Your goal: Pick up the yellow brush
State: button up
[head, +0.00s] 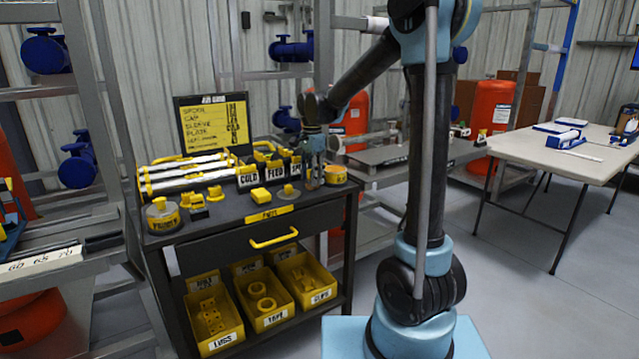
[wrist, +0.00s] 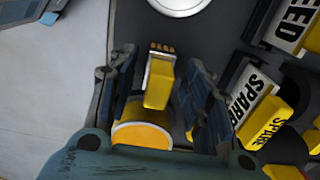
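The yellow brush (wrist: 158,84) shows in the wrist view as a small yellow block with a row of brown bristle tufts at its far end. It lies between the two fingers of my gripper (wrist: 161,72), with a gap on each side. The fingers are apart and do not appear to touch it. In the head view my gripper (head: 315,183) points down over the right end of the black cart's top (head: 222,214). I cannot make out the brush in the head view; the gripper may hide it.
A yellow round container (head: 335,176) stands right beside my gripper. Labelled bins (head: 248,178) stand close on the left, with a yellow block (head: 260,195) in front. A yellow sign (head: 212,123) rises at the cart's back. A pale table (head: 560,150) stands at right.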

grip_shut()
jog(key=shift+r, duration=0.15)
notch_tip(320, 180, up, 10)
jog(key=shift+f, duration=0.1)
dwell(0.3)
jog(key=shift+c, duration=1.6)
grip_release()
jog(key=c, duration=0.4)
